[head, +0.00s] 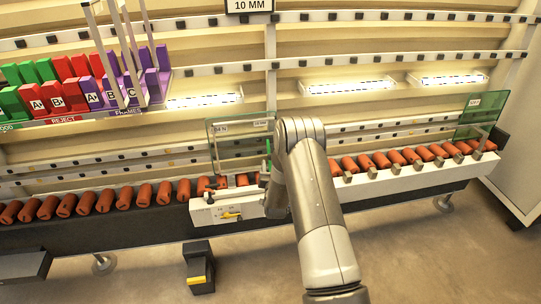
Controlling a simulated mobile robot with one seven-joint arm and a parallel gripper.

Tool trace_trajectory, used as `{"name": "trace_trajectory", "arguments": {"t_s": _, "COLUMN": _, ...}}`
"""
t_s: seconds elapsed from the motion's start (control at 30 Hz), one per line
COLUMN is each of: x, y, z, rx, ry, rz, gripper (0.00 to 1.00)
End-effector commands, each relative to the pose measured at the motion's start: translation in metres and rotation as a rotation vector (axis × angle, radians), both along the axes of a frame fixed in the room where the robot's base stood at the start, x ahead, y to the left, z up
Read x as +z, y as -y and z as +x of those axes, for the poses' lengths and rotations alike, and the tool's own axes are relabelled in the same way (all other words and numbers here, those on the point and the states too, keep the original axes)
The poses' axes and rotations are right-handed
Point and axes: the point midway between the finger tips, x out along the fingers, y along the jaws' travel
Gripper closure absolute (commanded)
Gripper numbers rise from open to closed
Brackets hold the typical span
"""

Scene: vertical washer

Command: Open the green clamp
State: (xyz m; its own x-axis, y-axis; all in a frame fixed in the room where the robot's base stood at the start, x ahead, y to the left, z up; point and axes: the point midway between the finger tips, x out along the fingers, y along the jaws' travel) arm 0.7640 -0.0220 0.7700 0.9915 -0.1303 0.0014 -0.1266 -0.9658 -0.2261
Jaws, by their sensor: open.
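A narrow upright green piece (268,147), which looks like the green clamp's handle, shows just left of my arm, above the white machine unit (228,210). The rest of the clamp is hidden behind my arm. My arm reaches up from the bottom and bends down over the right end of this unit. Only a small dark part of my gripper (265,181) shows at the arm's left edge, close below the green piece. It is open. Whether its fingers touch the clamp cannot be seen.
Orange-brown cylinders (106,200) lie in a row along the conveyor. Red, green and purple blocks stand on the upper left shelf (128,112). A black pedal (199,268) sits on the floor.

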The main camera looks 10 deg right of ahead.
Motion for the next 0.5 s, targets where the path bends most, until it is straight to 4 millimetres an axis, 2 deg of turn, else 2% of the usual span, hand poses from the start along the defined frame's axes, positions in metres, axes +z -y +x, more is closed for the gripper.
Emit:
{"name": "trace_trajectory", "arguments": {"t_s": 0.1, "x": 0.001, "y": 0.004, "z": 0.024, "rx": 0.0, "ry": 0.002, "rz": 0.0, "gripper": 0.52}}
{"name": "trace_trajectory", "arguments": {"t_s": 0.3, "x": 0.001, "y": 0.008, "z": 0.055, "rx": 0.0, "ry": 0.002, "rz": 0.001, "gripper": 0.52}}
{"name": "trace_trajectory", "arguments": {"t_s": 0.5, "x": 0.0, "y": 0.01, "z": 0.072, "rx": 0.0, "ry": -0.001, "rz": 0.0, "gripper": 0.52}}
